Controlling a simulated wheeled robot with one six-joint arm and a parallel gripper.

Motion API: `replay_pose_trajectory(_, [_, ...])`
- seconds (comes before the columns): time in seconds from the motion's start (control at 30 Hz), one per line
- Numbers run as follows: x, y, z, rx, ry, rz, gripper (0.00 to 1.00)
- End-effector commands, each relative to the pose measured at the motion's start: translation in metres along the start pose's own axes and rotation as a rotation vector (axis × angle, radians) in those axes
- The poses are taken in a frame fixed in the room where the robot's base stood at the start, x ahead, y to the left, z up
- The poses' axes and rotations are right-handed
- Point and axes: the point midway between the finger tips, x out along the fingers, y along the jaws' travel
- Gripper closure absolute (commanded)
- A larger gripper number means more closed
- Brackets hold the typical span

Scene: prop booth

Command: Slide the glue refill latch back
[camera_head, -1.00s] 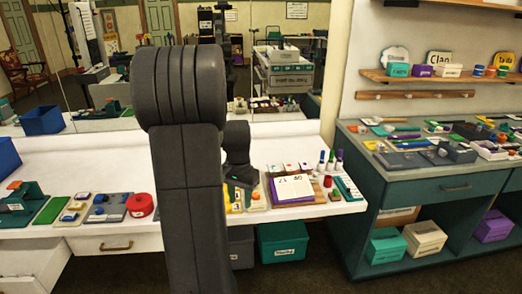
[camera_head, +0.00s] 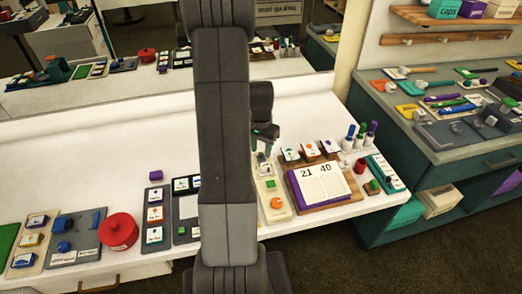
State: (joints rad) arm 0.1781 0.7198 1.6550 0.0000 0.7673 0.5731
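No label that I can read marks the glue refill latch. A cream board (camera_head: 283,212) on the white table, right of my arm, carries an orange round knob (camera_head: 276,203) and a small green piece (camera_head: 271,184); I cannot tell whether either is the latch. A grey board (camera_head: 88,250) on the left carries blue pieces (camera_head: 64,246). My gripper (camera_head: 261,151) points down at the far end of the cream board. Its fingertips are small and partly dark, so I cannot tell their opening or any contact. My arm hides the table's middle.
A number flip board (camera_head: 323,182) stands right of the cream board, with several bottles (camera_head: 360,137) behind. A red round tub (camera_head: 118,231) and dark label panels (camera_head: 155,215) lie left of my arm. The back left tabletop (camera_head: 70,165) is clear. A mirror backs the table.

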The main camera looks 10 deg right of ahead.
Motion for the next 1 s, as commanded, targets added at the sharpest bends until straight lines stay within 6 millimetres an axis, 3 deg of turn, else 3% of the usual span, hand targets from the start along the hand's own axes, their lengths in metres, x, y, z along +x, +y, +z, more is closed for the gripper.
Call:
replay_pose_trajectory(0.2, [0.016, 0.000, 0.000, 0.000, -0.001, 0.001, 0.62])
replay_pose_trajectory(0.5, [0.018, 0.000, 0.000, 0.000, 0.001, -0.001, 0.62])
replay_pose_trajectory(0.53, [0.018, 0.000, 0.000, 0.000, 0.001, 0.000, 0.64])
replay_pose_trajectory(0.7, [0.018, 0.000, 0.000, 0.000, 0.001, 0.000, 0.97])
replay_pose_trajectory(0.73, [0.018, 0.000, 0.000, 0.000, 0.001, 0.000, 1.00])
replay_pose_trajectory(1.0, [0.019, -0.004, -0.004, 0.000, 0.001, -0.001, 1.00])
